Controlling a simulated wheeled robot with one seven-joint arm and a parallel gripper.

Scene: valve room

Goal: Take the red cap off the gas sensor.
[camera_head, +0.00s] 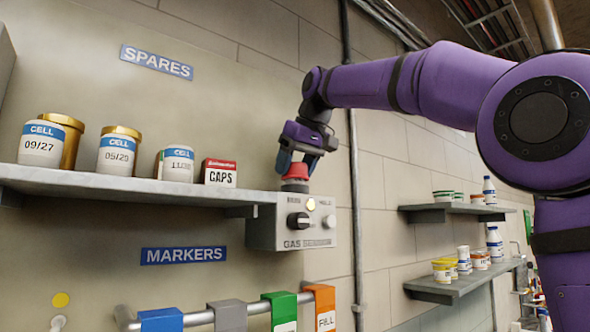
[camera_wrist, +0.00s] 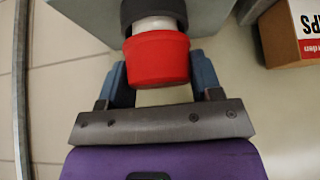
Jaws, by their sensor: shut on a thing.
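The red cap (camera_head: 295,172) sits on top of the gas sensor (camera_head: 290,222), a grey wall box with a black knob and a yellow button. My gripper (camera_head: 301,160) reaches down from above and is shut on the cap. In the wrist view the red cap (camera_wrist: 157,59) is between the two blue fingers of my gripper (camera_wrist: 160,78). A white neck and a dark collar show between the cap and the sensor's grey body (camera_wrist: 205,17). The cap looks close to the neck; I cannot tell whether it is still seated.
A shelf (camera_head: 130,190) to the left holds several cell jars and a red-and-white caps box (camera_head: 219,172) near the sensor. A marker rail (camera_head: 195,319) with coloured tags is below. A vertical pipe (camera_head: 353,200) runs right of the sensor. Two shelves with jars stand further right.

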